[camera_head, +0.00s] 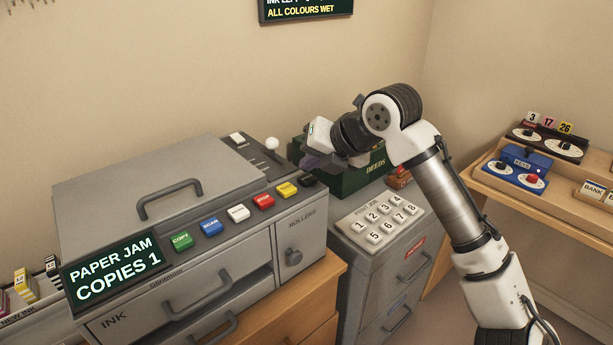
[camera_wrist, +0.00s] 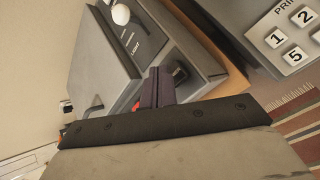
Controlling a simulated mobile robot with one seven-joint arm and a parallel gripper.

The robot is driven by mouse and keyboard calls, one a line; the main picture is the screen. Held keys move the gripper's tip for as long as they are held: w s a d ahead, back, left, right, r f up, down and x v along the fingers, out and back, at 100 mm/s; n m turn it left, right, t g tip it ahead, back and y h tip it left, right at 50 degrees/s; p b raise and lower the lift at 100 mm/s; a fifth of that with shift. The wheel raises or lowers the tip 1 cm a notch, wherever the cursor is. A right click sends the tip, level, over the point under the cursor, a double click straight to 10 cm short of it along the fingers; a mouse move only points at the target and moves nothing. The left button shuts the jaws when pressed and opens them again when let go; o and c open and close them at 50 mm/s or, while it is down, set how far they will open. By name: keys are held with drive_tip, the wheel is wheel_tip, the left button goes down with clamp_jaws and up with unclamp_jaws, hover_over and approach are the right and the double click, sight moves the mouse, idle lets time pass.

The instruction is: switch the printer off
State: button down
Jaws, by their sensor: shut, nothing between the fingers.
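The grey printer (camera_head: 150,185) stands on a wooden cabinet. Its display (camera_head: 116,266) reads "PAPER JAM COPIES 1". Its front row has green COPY, blue SCAN, white, red (camera_head: 263,201), yellow (camera_head: 287,190) and black (camera_head: 307,180) buttons; the lettering on the last few is too small to read. A white ball knob (camera_head: 271,143) sits on its top right panel and shows in the wrist view (camera_wrist: 120,14). My gripper (camera_head: 312,161) is shut and empty near the printer's right end, by the black button. In the wrist view its dark fingers (camera_wrist: 157,88) are beside a dark button (camera_wrist: 180,73).
A green DEEDS box (camera_head: 345,178) stands behind my gripper. A grey cabinet with a numbered keypad (camera_head: 384,219) is right of the printer. A wooden shelf (camera_head: 560,205) with dials and blocks is at the far right. Ink boxes (camera_head: 25,286) stand at the left.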

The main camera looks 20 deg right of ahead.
sight(311, 180)
idle(0.6)
drive_tip(key=shift+f+b, duration=0.35)
drive_tip(key=shift+f, duration=0.15)
drive_tip(key=shift+f+b, duration=0.3)
drive_tip(key=shift+f, duration=0.1)
idle(0.4)
drive_tip(key=shift+r, duration=0.1)
drive_tip(key=shift+r+p, duration=0.65)
drive_tip(key=shift+r, duration=0.15)
wheel_tip(311, 180, up, 6)
drive_tip(key=p, duration=0.4)
idle(1.2)
